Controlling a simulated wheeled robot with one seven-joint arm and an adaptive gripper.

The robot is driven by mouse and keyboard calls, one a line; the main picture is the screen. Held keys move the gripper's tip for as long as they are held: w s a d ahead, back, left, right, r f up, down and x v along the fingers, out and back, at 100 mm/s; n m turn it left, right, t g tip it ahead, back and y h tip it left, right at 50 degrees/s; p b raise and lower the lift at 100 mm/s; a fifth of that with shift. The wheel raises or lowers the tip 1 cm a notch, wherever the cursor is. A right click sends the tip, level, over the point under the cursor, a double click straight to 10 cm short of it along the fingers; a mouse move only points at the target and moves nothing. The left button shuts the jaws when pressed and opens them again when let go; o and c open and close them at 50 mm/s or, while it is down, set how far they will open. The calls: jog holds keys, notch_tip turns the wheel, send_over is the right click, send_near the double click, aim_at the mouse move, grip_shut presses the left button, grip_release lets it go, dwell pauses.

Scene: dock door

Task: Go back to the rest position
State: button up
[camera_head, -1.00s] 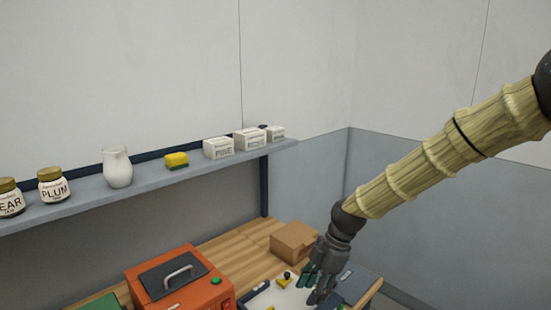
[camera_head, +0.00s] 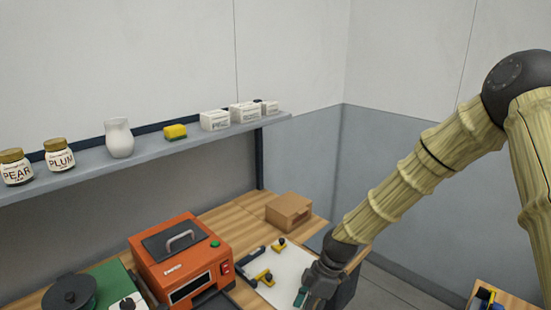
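My gripper (camera_head: 306,299) is at the lower middle of the head view, at the near right edge of the wooden bench (camera_head: 232,214), by a white sheet or board (camera_head: 291,268). It points down and to the left at the end of my arm, which comes in from the right. Its fingertips are partly cut off by the bottom of the picture and dark, so I cannot tell whether they are open or shut or hold anything.
An orange machine (camera_head: 165,254) with a handled lid stands on the bench. A cardboard box (camera_head: 289,211) sits behind the white sheet, which bears small yellow and black items. A wall shelf (camera_head: 90,176) holds jars, a jug, a yellow sponge and white boxes. Another wooden surface (camera_head: 512,302) is at lower right.

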jog(key=s+d+f+m+h+b, duration=0.1)
jog(key=s+d+f+m, duration=0.3)
jog(key=s+f, duration=0.5)
jog(key=s+d+f+m+b, duration=0.1)
jog(key=s+f+m, duration=0.55)
jog(key=f, duration=0.35)
jog(key=s+d+f+m+h, duration=0.1)
jog(key=s+d+f+m, duration=0.1)
jog(key=s, duration=0.4)
jog(key=s+d+f+m+t+h+b, duration=0.1)
jog(key=s+d+f+m, duration=0.1)
jog(key=s, duration=0.4)
jog(key=s+d+f+m+h, duration=0.1)
jog(key=s+d+f+m, duration=0.2)
jog(key=s+d+m, duration=0.1)
jog(key=s+d, duration=0.1)
jog(key=s, duration=0.1)
jog(key=shift+s+d+t, duration=0.2)
jog(key=shift+s+t, duration=0.1)
jog(key=shift+s, duration=0.05)
